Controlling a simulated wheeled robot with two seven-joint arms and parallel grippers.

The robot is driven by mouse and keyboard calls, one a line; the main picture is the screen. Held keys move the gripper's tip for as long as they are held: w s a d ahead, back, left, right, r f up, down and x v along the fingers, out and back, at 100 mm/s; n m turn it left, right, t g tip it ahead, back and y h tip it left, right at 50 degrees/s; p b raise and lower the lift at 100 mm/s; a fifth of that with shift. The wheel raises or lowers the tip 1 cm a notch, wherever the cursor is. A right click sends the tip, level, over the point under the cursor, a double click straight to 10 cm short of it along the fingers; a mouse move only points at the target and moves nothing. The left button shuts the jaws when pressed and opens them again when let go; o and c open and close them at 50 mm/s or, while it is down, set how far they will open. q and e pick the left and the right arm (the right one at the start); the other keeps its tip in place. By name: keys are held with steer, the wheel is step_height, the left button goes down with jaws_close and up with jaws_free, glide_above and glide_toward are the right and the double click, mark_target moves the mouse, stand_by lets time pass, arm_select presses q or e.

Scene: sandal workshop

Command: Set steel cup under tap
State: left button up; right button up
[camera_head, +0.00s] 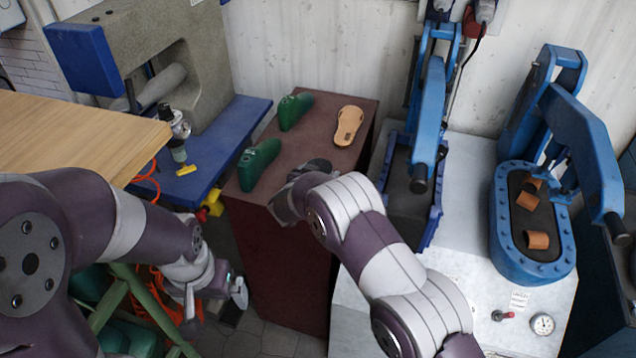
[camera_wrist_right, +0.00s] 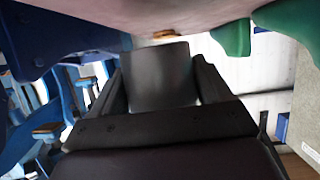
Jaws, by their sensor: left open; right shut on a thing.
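My right gripper (camera_head: 288,198) is beside the top of the maroon cabinet, at its front right. In the right wrist view it is shut on a smooth dark grey thing (camera_wrist_right: 160,75) that sits between its two fingers. It may be the steel cup, but its full shape is hidden. My left gripper (camera_head: 216,292) is open and empty, low in front of the cabinet at the left. I cannot make out a tap for certain in either view.
The maroon cabinet (camera_head: 285,270) bears two green shoe lasts (camera_head: 295,110) (camera_head: 259,164) and a tan sole (camera_head: 348,126). A wooden table (camera_head: 75,135) and a blue bench (camera_head: 225,125) stand left. Blue presses (camera_head: 425,130) (camera_head: 535,265) stand right, one with brown leather pieces (camera_head: 537,241).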

step_height(320, 180, down, 4)
steer(key=shift+a+r+p, duration=0.1)
steer(key=shift+r+p, duration=0.1)
steer(key=shift+p, duration=0.15)
steer(key=shift+w+f, duration=0.1)
